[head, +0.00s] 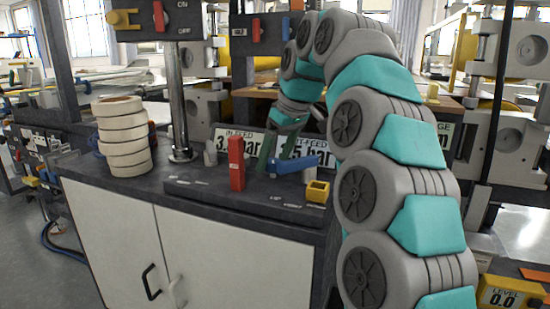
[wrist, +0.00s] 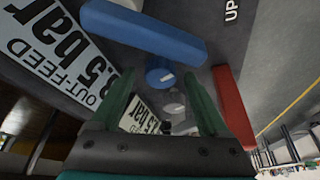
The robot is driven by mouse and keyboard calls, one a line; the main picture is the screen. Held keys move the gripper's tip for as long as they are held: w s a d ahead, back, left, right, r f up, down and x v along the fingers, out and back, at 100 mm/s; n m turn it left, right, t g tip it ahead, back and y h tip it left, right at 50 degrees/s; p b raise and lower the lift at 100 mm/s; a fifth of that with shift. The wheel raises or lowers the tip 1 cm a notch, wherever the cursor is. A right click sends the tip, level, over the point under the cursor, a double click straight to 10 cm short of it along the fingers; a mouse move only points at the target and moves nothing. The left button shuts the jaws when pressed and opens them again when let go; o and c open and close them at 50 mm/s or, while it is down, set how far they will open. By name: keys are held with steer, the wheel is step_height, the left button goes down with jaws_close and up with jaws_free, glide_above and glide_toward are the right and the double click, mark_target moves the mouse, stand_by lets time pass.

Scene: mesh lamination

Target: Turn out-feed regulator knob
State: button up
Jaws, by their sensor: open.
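My gripper (head: 272,160) is over the dark control bench, among the levers in front of the out-feed sign. In the wrist view its two green fingers (wrist: 163,105) stand apart, with no object clasped. Small grey round parts (wrist: 173,108) show between and beyond them; I cannot tell whether one is the out-feed regulator knob. The out-feed sign (head: 311,146) is partly covered by the gripper and reads "3.5 bar" in the wrist view (wrist: 55,50). A blue lever (head: 296,165) is close to the right of the fingers; its bar also shows in the wrist view (wrist: 145,30).
A red upright lever (head: 237,165) stands left of my gripper, with the in-feed sign (head: 225,137) and a grey knob (head: 210,154) nearby. A yellow block (head: 318,190) is at the front right. A stack of cream rolls (head: 122,140) stands left on the bench.

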jaws_close()
stand_by(0.5)
steer(key=shift+m, duration=0.3)
steer(key=m+h, duration=0.1)
steer(key=m, duration=0.2)
steer(key=shift+s+m+t, duration=0.1)
steer(key=shift+m+t, duration=0.2)
steer(key=shift+t, duration=0.1)
steer(key=shift+a+m+h, duration=0.2)
steer(key=shift+m+h, duration=0.8)
steer(key=shift+m, duration=1.3)
